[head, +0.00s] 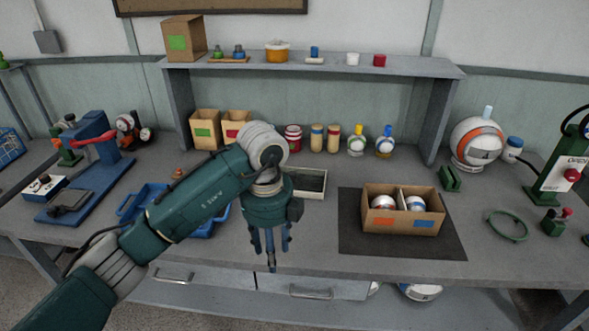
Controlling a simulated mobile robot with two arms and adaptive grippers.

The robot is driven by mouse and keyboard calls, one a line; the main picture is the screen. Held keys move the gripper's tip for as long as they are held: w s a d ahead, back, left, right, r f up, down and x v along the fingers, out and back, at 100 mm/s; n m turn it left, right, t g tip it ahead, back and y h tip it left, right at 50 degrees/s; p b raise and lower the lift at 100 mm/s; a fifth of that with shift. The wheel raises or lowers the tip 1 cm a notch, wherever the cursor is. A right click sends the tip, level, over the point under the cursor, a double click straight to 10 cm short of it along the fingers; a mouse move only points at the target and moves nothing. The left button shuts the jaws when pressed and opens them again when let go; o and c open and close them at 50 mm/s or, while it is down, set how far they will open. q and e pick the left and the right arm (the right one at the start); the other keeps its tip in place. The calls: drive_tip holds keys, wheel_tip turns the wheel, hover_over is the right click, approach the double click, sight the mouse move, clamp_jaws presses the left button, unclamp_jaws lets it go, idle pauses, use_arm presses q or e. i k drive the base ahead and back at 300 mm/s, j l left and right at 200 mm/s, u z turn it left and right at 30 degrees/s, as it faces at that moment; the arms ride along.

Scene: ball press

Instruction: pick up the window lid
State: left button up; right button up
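A shallow cream-framed rectangle with a dark inside (309,184) lies on the bench just right of my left gripper. It may be the window lid, but I cannot tell for sure; its left part is hidden behind my gripper. My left gripper (270,252) hangs fingers down over the front edge of the bench, nearer to me than the framed rectangle. Its fingers look spread, with nothing between them. My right gripper is not in view.
A divided cardboard box (403,219) holding balls stands on a dark mat (352,240). A blue tray (148,194) is partly behind my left arm. Jars and bottles (317,138) stand under the shelf (330,68). A green ring (507,225) lies at right.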

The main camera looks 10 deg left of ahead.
sight(307, 183)
drive_tip(key=i, duration=1.45)
